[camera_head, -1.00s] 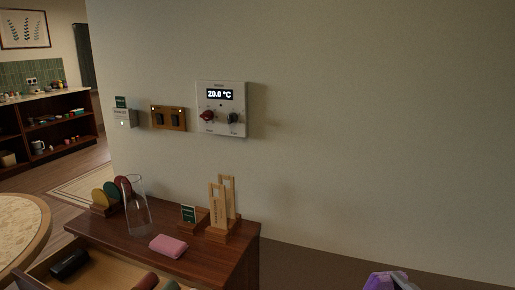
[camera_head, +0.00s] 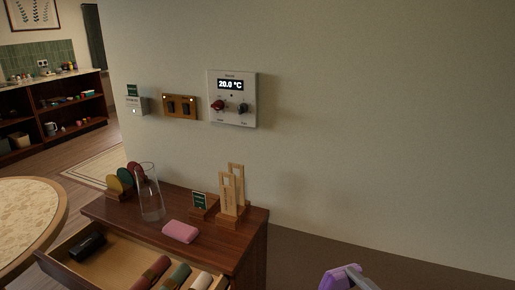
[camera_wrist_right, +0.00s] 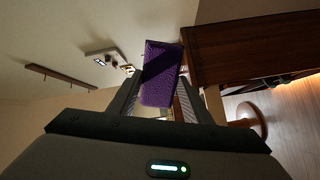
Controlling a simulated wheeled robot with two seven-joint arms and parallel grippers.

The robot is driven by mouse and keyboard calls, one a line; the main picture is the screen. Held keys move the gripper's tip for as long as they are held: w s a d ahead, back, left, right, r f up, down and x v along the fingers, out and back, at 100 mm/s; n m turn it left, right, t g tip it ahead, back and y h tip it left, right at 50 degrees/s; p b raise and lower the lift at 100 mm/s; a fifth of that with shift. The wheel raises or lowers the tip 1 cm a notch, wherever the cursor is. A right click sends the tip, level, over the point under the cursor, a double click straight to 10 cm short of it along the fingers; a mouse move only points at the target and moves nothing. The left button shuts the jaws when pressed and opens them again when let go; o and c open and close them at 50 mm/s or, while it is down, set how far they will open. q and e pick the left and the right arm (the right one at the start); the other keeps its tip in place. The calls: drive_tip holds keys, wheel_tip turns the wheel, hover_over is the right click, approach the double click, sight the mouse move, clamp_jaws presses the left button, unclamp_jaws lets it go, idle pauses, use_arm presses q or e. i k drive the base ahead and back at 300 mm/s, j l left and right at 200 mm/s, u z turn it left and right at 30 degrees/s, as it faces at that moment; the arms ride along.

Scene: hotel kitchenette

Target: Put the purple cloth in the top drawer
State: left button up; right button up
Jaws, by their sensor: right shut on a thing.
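The purple cloth (camera_wrist_right: 160,75) is between the fingers of my right gripper (camera_wrist_right: 160,95) in the right wrist view, and the gripper is shut on it. In the head view the purple cloth (camera_head: 338,277) shows at the bottom edge, right of the cabinet, with part of the gripper (camera_head: 358,276) beside it. The top drawer (camera_head: 120,270) of the wooden cabinet is pulled open. It holds a black case (camera_head: 87,247) and several rolled cloths, red-brown (camera_head: 152,272), green (camera_head: 177,277) and whitish (camera_head: 201,281). My left gripper is not in view.
On the cabinet top (camera_head: 125,222) are a pink cloth (camera_head: 180,231), a glass vase (camera_head: 150,190), coloured discs in a stand (camera_head: 122,181) and wooden holders (camera_head: 230,195). A round table (camera_head: 55,215) stands left of the drawer. The wall runs behind the cabinet.

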sight(128, 270)
drive_tip(key=j+u, duration=0.35)
drive_tip(key=i+j+u, duration=0.1)
drive_tip(key=j+u, duration=0.2)
drive_tip(key=i+j+u, duration=0.15)
drive_tip(key=j+u, duration=0.2)
drive_tip(key=j, duration=0.1)
